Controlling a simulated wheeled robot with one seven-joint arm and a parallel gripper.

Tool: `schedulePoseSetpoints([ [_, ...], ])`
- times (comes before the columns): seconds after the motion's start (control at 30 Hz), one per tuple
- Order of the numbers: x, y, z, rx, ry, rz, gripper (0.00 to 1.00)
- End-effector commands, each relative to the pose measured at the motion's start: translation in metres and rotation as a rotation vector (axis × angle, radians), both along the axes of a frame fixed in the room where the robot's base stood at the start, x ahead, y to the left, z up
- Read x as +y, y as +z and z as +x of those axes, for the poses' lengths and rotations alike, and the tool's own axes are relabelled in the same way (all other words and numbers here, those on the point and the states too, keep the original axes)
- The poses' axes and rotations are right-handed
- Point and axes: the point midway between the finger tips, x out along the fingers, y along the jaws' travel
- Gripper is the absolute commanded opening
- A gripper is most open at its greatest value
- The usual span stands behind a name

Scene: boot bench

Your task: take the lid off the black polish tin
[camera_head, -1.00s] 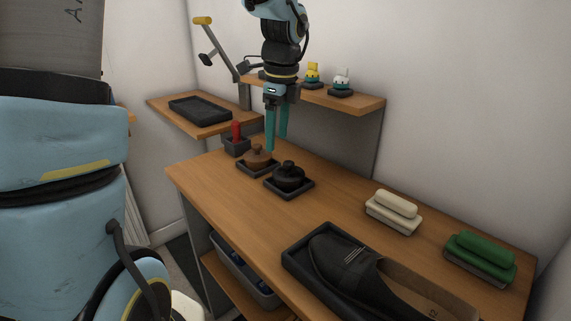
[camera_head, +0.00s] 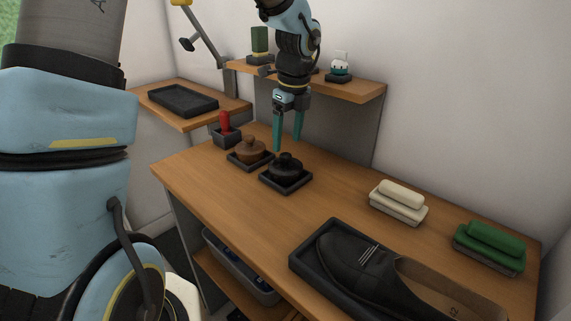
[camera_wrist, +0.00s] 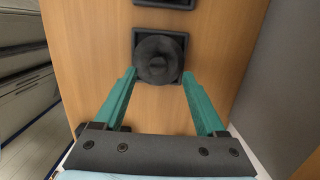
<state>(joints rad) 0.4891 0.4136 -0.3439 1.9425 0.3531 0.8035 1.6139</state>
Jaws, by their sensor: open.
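The black polish tin (camera_head: 286,166) sits in a dark square tray (camera_head: 270,184) on the wooden bench, its knobbed lid on top. In the wrist view the tin (camera_wrist: 158,60) shows from above, just beyond the fingertips. My gripper (camera_head: 287,147) is open and empty, with two teal fingers pointing down just above and behind the tin. In the wrist view my gripper (camera_wrist: 158,74) has its fingers spread on either side of the tin's near edge, without visible contact.
A brown tin (camera_head: 250,148) stands in its own tray just left of the black one. A red item in a dark cup (camera_head: 226,136) is behind it. A black shoe (camera_head: 365,262) lies in a tray at front. A cream brush (camera_head: 399,203) and green brush (camera_head: 490,247) lie right.

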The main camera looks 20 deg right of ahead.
Motion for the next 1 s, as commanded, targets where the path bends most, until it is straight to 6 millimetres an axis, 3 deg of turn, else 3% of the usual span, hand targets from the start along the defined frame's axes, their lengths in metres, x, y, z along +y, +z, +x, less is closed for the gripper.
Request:
schedulePoseSetpoints([
  [0.23,0.003,-0.034,0.0,0.002,-0.002,0.002,0.73],
  [0.53,0.003,-0.04,0.001,0.0,0.0,0.0,0.73],
  [1.0,0.003,-0.04,0.001,0.0,0.0,0.0,0.21],
])
